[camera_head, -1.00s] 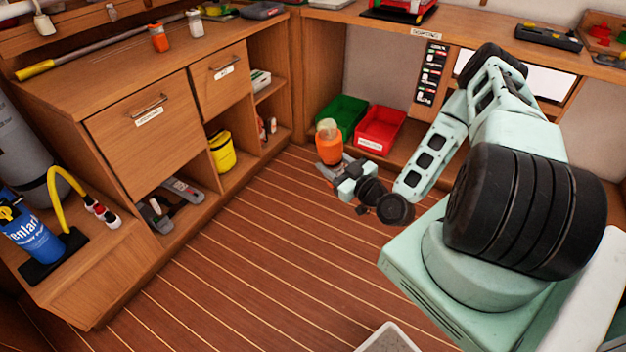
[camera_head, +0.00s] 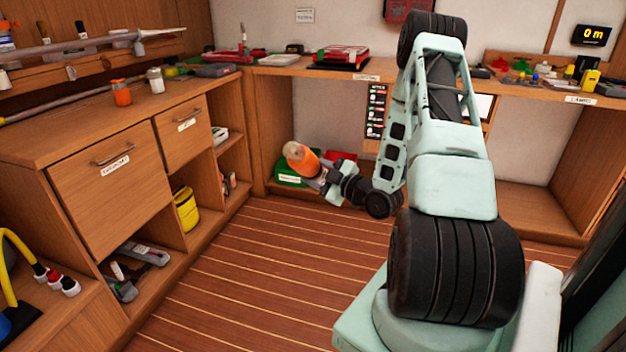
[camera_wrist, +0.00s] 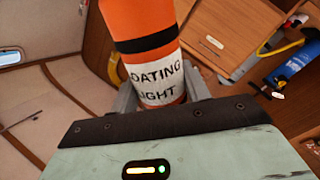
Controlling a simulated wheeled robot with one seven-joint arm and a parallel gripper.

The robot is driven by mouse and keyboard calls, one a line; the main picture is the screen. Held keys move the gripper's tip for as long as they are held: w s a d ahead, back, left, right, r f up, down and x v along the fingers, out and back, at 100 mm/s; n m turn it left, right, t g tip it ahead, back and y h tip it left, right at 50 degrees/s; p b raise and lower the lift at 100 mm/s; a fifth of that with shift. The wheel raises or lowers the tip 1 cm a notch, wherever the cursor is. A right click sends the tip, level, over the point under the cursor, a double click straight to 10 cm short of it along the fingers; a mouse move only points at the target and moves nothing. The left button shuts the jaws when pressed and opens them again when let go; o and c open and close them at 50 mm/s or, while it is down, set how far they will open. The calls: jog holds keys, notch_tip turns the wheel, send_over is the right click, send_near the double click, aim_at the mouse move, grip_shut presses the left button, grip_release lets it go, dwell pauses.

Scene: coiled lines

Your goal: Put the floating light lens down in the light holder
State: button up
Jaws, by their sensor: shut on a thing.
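The floating light is an orange cylinder (camera_head: 306,162) with a pale clear lens (camera_head: 295,150). In the head view it tilts with the lens end up and left. In the wrist view its orange body (camera_wrist: 135,20) has a black band and a white label reading "...OATING ...IGHT". My gripper (camera_head: 322,174) is shut on its lower end; the grey fingers (camera_wrist: 160,97) sit either side of the label end. The lens is out of the wrist frame. I cannot make out a light holder in either view.
Green (camera_head: 290,180) and red (camera_head: 342,157) bins stand behind the light in the low shelf. A wooden cabinet (camera_head: 95,190) with drawers is at left. Its top holds an orange bottle (camera_head: 121,92) and a white-grey one (camera_head: 156,80). The plank floor (camera_head: 250,270) is clear.

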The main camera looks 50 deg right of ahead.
jog(key=n+b, duration=0.2)
jog(key=n, duration=0.5)
jog(key=shift+f, duration=0.1)
jog(key=n+b, duration=0.1)
jog(key=n, duration=0.3)
jog(key=n+b, duration=0.1)
jog(key=n, duration=0.3)
jog(key=shift+f+n+b, duration=0.25)
jog(key=shift+n+b, duration=0.45)
jog(key=shift+b, duration=0.3)
jog(key=n+b, duration=0.6)
jog(key=b, duration=0.4)
jog(key=shift+b, duration=0.35)
jog(key=n+b, duration=0.3)
jog(key=b, duration=0.3)
jog(key=shift+r+n, duration=0.1)
jog(key=shift+n, duration=0.3)
jog(key=shift+r+n+b, duration=0.15)
jog(key=shift+n+b, duration=0.45)
jog(key=shift+b, duration=0.6)
jog(key=shift+w+r, duration=0.1)
jog(key=shift+r, duration=0.1)
